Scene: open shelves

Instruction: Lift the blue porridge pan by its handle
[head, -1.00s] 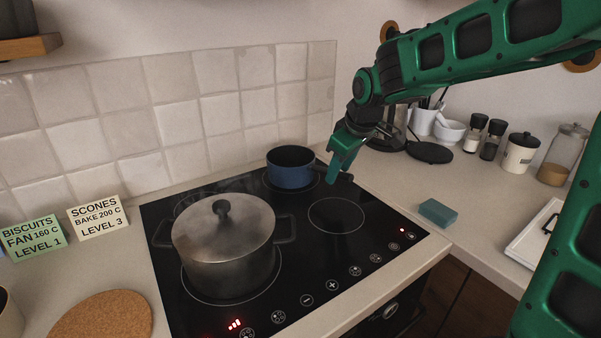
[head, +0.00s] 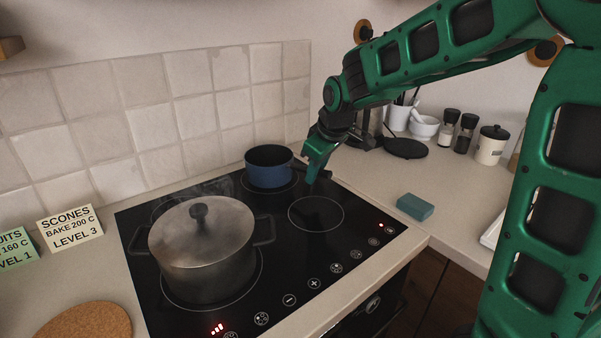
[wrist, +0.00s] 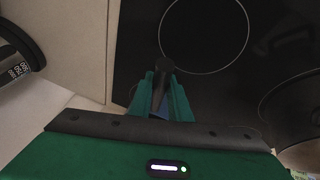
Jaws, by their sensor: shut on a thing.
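The blue porridge pan (head: 270,172) is at the rear burner of the black hob, upright. Its dark handle (head: 328,178) points right, towards my gripper (head: 315,174). My gripper points down at the handle and is shut on it. In the wrist view the end of the dark handle (wrist: 165,68) shows between the two green fingers of my gripper (wrist: 164,92). A small blue patch shows low between the fingers. I cannot tell whether the pan's base is clear of the glass.
A large lidded steel pot (head: 205,250) steams on the front left burner. The right burner ring (head: 316,214) is empty. A teal sponge (head: 415,207) lies on the right counter. Mills (head: 466,133) and a canister (head: 491,145) stand behind; tiles line the wall.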

